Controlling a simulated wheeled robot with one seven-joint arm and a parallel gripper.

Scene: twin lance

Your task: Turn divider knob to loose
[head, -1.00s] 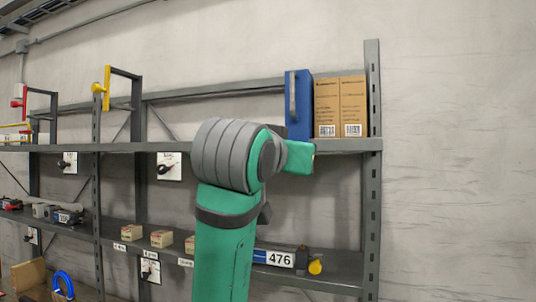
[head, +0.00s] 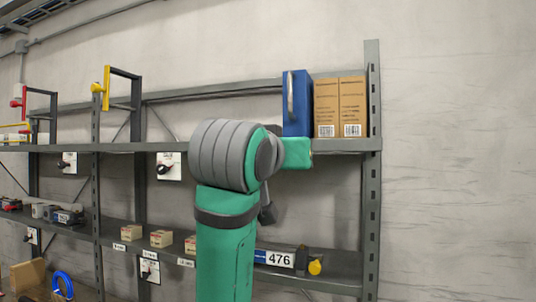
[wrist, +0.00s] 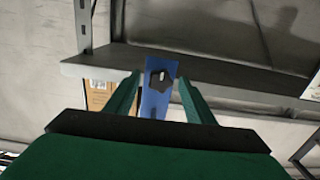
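A blue divider (head: 297,105) with a pale upright handle stands on the upper shelf, left of the cardboard boxes. In the wrist view the blue divider (wrist: 154,104) appears between my fingers, and a dark knob (wrist: 161,80) shows on its face. The knob is hidden in the head view. My gripper (wrist: 160,82) is open, with its two green fingers apart on either side of the blue face. I cannot tell whether a finger touches the knob. In the head view my arm covers much of the shelf below.
Two cardboard boxes (head: 340,107) stand right of the divider. The upper shelf's edge (head: 345,145) and a grey upright post (head: 372,170) are close by. White panels with dark knobs (head: 168,166) hang at left.

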